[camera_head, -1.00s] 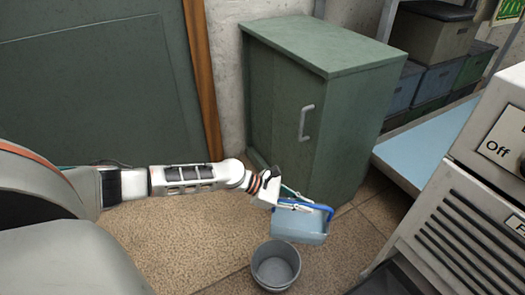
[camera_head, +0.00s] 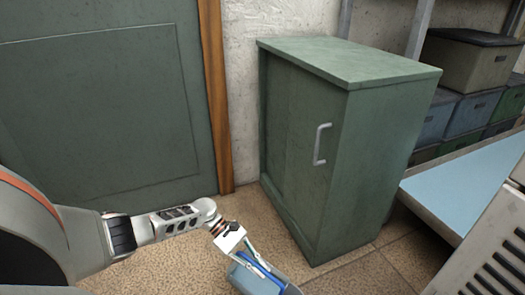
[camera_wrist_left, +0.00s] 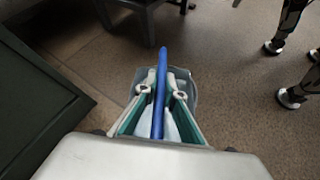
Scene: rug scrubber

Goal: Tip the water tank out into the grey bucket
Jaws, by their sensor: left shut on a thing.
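My left gripper (camera_head: 259,266) is shut on the blue handle of the water tank (camera_head: 246,283), at the bottom edge of the head view. The tank is pale blue and partly cut off by that edge. In the left wrist view, the blue handle (camera_wrist_left: 161,75) runs between the fingertips of the left gripper (camera_wrist_left: 165,92). Pale parts of the tank (camera_wrist_left: 172,131) show between the fingers. The bucket is out of the head view. I cannot tell the tank's tilt. My right gripper is out of view.
A green cabinet (camera_head: 377,165) with a grey handle stands just beyond the gripper. A pale blue platform (camera_head: 468,186) and shelves with storage boxes (camera_head: 470,62) are at the right. A green door (camera_head: 95,110) is at the left. Brown floor (camera_head: 165,268) lies open near the arm.

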